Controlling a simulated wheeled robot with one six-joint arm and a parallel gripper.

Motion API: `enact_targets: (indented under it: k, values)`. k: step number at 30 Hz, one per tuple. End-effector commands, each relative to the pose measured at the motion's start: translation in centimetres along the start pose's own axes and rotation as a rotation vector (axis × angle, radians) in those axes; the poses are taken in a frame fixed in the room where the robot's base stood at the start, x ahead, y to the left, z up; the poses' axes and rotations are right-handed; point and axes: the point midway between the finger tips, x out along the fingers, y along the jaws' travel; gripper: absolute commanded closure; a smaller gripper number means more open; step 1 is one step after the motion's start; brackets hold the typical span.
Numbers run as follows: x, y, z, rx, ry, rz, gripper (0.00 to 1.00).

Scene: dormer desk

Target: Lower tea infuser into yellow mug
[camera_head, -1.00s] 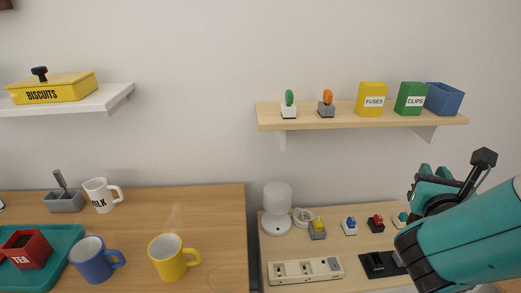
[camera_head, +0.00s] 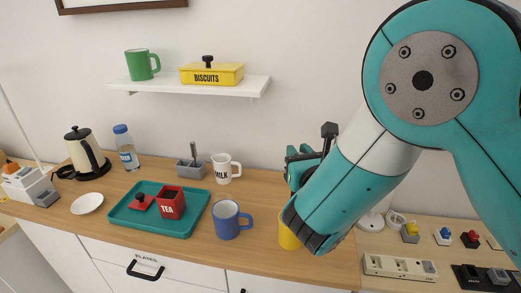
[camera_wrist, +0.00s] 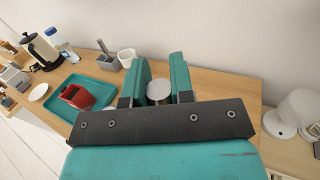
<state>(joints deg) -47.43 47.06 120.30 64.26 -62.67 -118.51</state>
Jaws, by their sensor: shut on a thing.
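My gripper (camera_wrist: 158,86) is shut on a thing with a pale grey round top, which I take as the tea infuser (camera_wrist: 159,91). It shows between the two teal fingers in the wrist view; its lower part is hidden. In the head view my gripper (camera_head: 301,165) is above the desk near the yellow mug, and the infuser cannot be made out there. The yellow mug (camera_head: 288,238) stands on the desk, mostly hidden behind my arm. I cannot make it out in the wrist view, and the height of the infuser over it cannot be told.
A blue mug (camera_head: 227,222) stands left of the yellow mug, with a white milk mug (camera_head: 222,168) behind it. A teal tray (camera_head: 137,222) holds a red tea box (camera_head: 171,203). A grey holder (camera_head: 190,169) and a white lamp (camera_wrist: 292,113) are nearby. A shelf (camera_head: 190,85) hangs above.

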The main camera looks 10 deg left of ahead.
Motion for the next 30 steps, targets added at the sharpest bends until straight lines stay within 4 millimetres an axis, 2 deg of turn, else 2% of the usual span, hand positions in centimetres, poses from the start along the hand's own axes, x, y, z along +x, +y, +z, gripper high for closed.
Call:
enact_targets:
  k: [1, 15, 30]
  values:
    - [0.0, -0.1, 0.5, -0.001, 0.000, 0.013, 1.00]
    - [-0.3, 0.2, 0.0, 0.000, -0.001, 0.024, 1.00]
    - [-0.3, 0.2, -3.7, 0.000, -0.002, 0.024, 1.00]
